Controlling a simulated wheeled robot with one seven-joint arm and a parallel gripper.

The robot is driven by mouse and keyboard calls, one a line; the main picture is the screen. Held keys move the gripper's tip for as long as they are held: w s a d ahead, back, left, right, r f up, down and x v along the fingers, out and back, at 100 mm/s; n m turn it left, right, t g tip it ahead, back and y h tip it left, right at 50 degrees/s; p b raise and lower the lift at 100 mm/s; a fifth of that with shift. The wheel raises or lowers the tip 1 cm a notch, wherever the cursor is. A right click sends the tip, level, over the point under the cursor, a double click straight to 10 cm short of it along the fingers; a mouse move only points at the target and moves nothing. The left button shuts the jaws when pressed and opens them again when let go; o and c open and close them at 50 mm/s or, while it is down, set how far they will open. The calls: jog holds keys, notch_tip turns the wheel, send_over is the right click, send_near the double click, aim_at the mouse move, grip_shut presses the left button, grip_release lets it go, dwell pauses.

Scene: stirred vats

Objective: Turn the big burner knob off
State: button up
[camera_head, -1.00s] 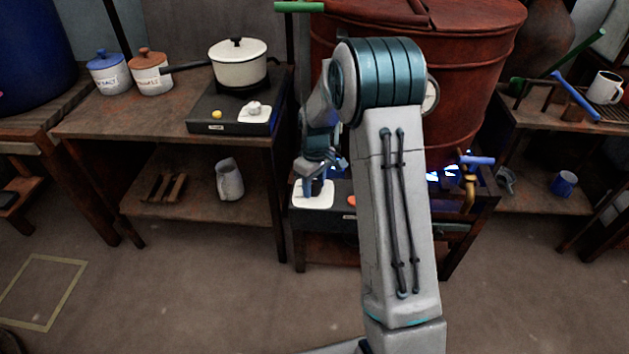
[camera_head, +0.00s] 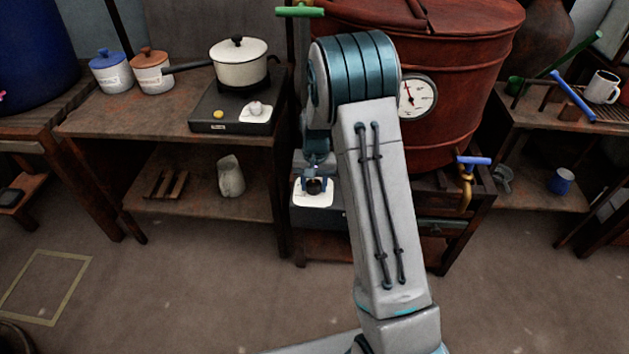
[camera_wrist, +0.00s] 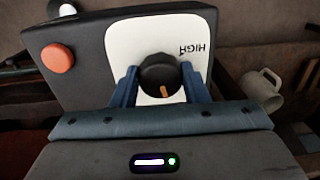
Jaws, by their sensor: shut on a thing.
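The big burner knob (camera_wrist: 157,72) is round and black with an orange mark. In the wrist view the mark points toward the bottom of the picture, away from the HIGH label on the white plate (camera_wrist: 117,55). The blue fingers of my gripper (camera_wrist: 160,78) stand on either side of the knob, shut on it. In the head view my gripper (camera_head: 314,176) is at the burner's white plate (camera_head: 314,202), and the dark knob shows between the fingers. No flames show under the red vat (camera_head: 462,75); my arm hides part of that area.
An orange button (camera_wrist: 60,58) is on the same burner box. A smaller burner (camera_head: 205,115) with a white pot (camera_head: 238,72) stands on the left table. A dial gauge (camera_head: 417,97) and a blue-handled tap (camera_head: 474,161) are on the vat. The front floor is open.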

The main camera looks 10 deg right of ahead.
aim_at(316, 184)
jog(key=shift+m, duration=1.1)
jog(key=o, duration=1)
jog(key=r+p, duration=0.1)
jog(key=r, duration=0.6)
jog(key=r+p, duration=0.1)
jog(key=r, duration=0.5)
jog(key=shift+s+d+r+p, duration=0.15)
jog(key=shift+d+r+p, duration=0.05)
jog(key=shift+r+p, duration=0.2)
